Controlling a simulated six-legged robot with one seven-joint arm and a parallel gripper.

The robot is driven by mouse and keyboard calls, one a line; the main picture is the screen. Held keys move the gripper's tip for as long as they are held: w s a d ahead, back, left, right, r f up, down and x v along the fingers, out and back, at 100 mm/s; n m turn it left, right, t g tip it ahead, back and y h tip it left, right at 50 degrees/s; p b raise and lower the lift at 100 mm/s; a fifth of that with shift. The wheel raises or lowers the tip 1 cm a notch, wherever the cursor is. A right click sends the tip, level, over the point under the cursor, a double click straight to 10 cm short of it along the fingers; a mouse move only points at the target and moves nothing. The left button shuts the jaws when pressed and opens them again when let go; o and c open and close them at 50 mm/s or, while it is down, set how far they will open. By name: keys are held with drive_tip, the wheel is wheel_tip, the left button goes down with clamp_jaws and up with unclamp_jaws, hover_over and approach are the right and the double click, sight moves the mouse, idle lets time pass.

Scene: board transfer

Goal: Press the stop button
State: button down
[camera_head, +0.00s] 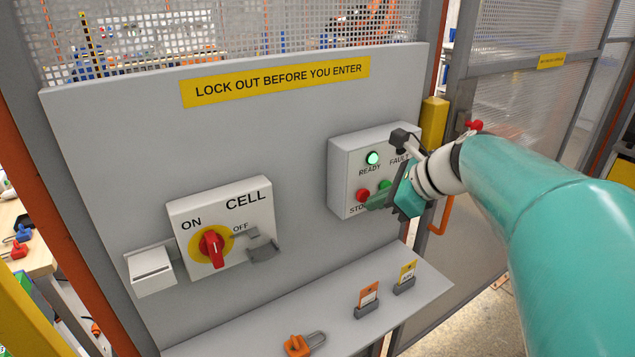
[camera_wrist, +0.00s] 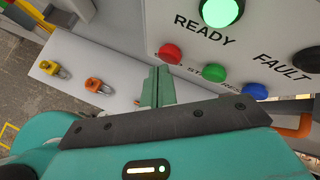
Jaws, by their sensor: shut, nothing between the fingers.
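The red stop button (camera_head: 363,195) is on the lower left of the grey control box (camera_head: 345,165), above the partly hidden label STOP. In the wrist view the red button (camera_wrist: 171,53) lies just beyond and slightly right of the fingertips. My gripper (camera_head: 374,203) is shut and empty, its fingertips close to the box, just below and right of the red button. The fingers also show in the wrist view (camera_wrist: 158,78). I cannot tell whether they touch the box. The green READY lamp (camera_head: 372,158) is lit.
A green button (camera_head: 385,186) sits right of the red one, and a blue button (camera_wrist: 255,91) further right. The dark fault lamp (camera_wrist: 308,59) is above them. A red rotary switch (camera_head: 212,247) is at left. An orange padlock (camera_head: 298,346) lies on the shelf below.

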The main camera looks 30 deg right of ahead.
drive_tip(key=shift+w, duration=0.45)
idle(0.6)
drive_tip(key=shift+s, duration=0.9)
drive_tip(key=shift+s, duration=0.1)
drive_tip(key=s, duration=0.4)
drive_tip(key=shift+s+d, duration=0.1)
drive_tip(key=shift+s, duration=0.3)
idle(0.6)
